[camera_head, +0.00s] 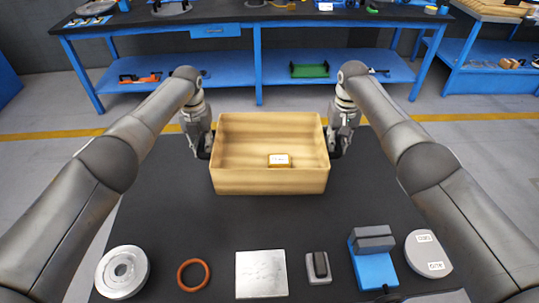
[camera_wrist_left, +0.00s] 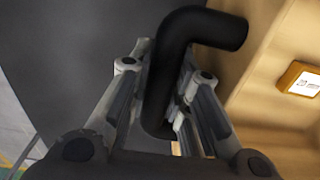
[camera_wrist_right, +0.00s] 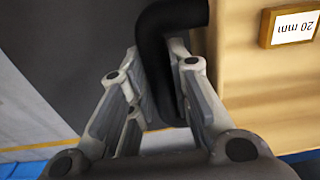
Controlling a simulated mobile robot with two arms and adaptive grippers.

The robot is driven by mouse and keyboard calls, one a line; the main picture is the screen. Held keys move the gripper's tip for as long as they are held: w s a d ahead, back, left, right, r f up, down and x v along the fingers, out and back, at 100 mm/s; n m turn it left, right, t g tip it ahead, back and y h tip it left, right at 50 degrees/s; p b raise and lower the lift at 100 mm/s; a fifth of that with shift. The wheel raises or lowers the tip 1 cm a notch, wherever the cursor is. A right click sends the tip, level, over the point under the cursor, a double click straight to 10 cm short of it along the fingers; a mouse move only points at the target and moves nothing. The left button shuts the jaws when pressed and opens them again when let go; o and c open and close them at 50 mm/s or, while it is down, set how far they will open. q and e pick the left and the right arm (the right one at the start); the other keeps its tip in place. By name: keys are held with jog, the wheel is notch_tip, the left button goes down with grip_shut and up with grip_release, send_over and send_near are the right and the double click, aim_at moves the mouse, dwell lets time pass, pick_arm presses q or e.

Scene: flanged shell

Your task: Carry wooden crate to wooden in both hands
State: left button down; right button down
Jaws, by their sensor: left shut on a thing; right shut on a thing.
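The wooden crate (camera_head: 270,182) is at the far middle of the dark table in the head view. A small block with a white label (camera_head: 279,160) lies inside it; in the right wrist view the label on the block (camera_wrist_right: 290,26) reads 20 mm. My left gripper (camera_head: 205,150) is at the crate's left side, shut on a black bent handle (camera_wrist_left: 175,70). My right gripper (camera_head: 335,150) is at the right side, shut on the other black handle (camera_wrist_right: 160,50). The crate looks level; I cannot tell whether its base touches the table.
Along the table's (camera_head: 180,230) near side lie a round metal flange (camera_head: 122,272), an orange ring (camera_head: 193,274), a metal plate (camera_head: 261,274), a small grey block (camera_head: 318,267), a blue fixture (camera_head: 373,262) and a grey disc (camera_head: 428,252). Blue workbenches (camera_head: 230,68) stand behind.

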pick_arm(q)
jog(key=shift+w+r, duration=0.15)
jog(key=shift+r, duration=0.1)
pick_arm(e)
jog(key=shift+w+r, duration=0.15)
jog(key=shift+r, duration=0.1)
